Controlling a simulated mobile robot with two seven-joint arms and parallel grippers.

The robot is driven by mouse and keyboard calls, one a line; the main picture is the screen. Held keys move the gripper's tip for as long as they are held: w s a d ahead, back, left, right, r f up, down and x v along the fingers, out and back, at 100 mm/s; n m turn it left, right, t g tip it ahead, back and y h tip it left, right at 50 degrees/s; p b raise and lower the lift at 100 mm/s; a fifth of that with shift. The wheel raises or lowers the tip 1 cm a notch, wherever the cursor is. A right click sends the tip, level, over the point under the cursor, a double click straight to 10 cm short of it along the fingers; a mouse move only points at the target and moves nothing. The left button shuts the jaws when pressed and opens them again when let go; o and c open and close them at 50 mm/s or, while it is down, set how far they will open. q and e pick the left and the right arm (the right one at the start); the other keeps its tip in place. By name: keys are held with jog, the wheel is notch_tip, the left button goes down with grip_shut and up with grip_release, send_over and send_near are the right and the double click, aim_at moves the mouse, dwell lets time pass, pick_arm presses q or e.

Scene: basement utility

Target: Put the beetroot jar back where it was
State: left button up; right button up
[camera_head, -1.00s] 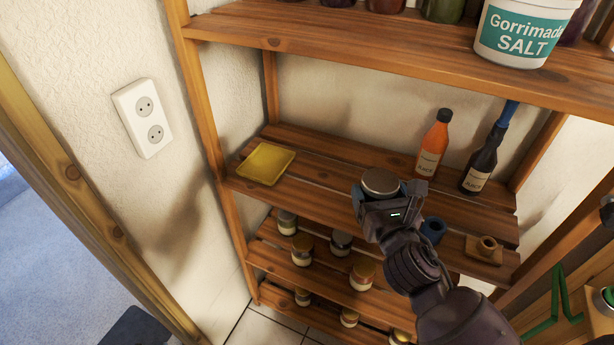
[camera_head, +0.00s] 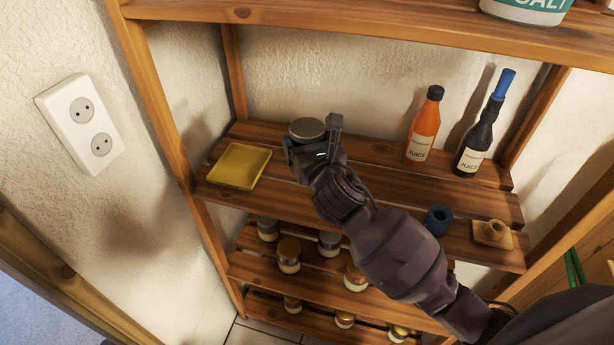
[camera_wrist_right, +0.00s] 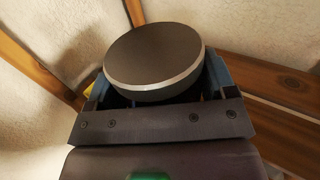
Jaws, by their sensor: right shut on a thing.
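The jar shows only as a round grey metal lid (camera_head: 307,129) in the head view; the gripper hides its body and contents. The same lid (camera_wrist_right: 154,60) fills the middle of the right wrist view, between the two fingers. My right gripper (camera_head: 314,146) is shut on the jar, which looks upright. It is at the middle shelf (camera_head: 375,175), just right of a yellow tray (camera_head: 239,166). I cannot tell whether the jar's base touches the shelf. My left gripper is not in view.
An orange juice bottle (camera_head: 423,127) and a dark bottle with a blue top (camera_head: 483,130) stand at the shelf's back right. A blue ring (camera_head: 437,220) and a small wooden piece (camera_head: 492,234) are at its front right. Several jars (camera_head: 289,255) stand on lower shelves.

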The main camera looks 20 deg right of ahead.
notch_tip(320, 180, down, 7)
jog(key=shift+b, duration=0.95)
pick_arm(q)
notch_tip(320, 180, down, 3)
pick_arm(e)
jog(key=shift+r, duration=0.1)
jog(key=o, duration=1.1)
jog(key=shift+f, duration=0.2)
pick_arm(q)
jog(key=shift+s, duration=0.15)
pick_arm(e)
jog(key=shift+o, duration=0.7)
